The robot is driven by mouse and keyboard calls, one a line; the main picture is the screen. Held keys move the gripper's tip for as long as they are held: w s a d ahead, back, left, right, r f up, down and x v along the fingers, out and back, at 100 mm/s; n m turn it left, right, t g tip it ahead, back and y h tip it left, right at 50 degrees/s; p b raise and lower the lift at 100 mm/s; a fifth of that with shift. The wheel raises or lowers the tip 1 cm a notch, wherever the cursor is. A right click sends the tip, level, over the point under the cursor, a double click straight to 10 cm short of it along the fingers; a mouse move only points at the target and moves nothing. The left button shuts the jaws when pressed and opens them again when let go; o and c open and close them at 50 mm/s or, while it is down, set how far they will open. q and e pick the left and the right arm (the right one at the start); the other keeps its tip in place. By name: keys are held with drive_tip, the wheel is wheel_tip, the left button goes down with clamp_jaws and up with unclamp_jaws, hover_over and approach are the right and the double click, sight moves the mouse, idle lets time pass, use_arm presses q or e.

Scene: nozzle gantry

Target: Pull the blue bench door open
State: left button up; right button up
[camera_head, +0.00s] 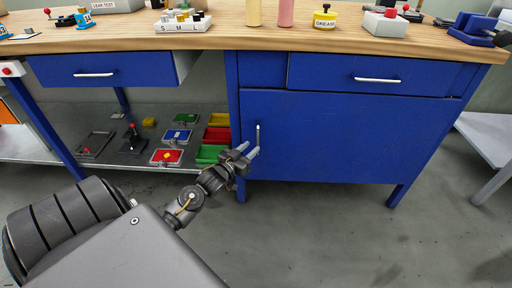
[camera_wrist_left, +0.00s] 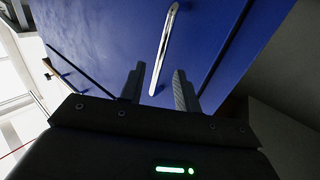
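The blue bench door (camera_head: 335,140) is on the right half of the bench, below a drawer, and looks closed. Its vertical silver handle (camera_head: 257,135) is near the door's left edge. My left gripper (camera_head: 248,150) is at the handle's lower end, with its fingers pointing up toward it. In the left wrist view the two fingers (camera_wrist_left: 160,88) are apart, and the lower end of the handle (camera_wrist_left: 163,50) shows between and beyond them. Whether the fingers touch the handle I cannot tell. My right gripper is in neither view.
The wooden bench top (camera_head: 220,38) carries a size block (camera_head: 182,24), bottles and a yellow grease pot (camera_head: 324,18). A left drawer (camera_head: 100,70) sits slightly out. A lower shelf holds colored bins (camera_head: 213,153). The floor (camera_head: 350,235) before the door is clear.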

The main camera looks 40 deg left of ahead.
use_arm(q)
drive_tip(key=shift+w+a+b, duration=0.1)
drive_tip(key=shift+w+b, duration=0.35)
drive_tip(key=shift+w, duration=1.55)
drive_tip(key=shift+c, duration=0.2)
clamp_jaws()
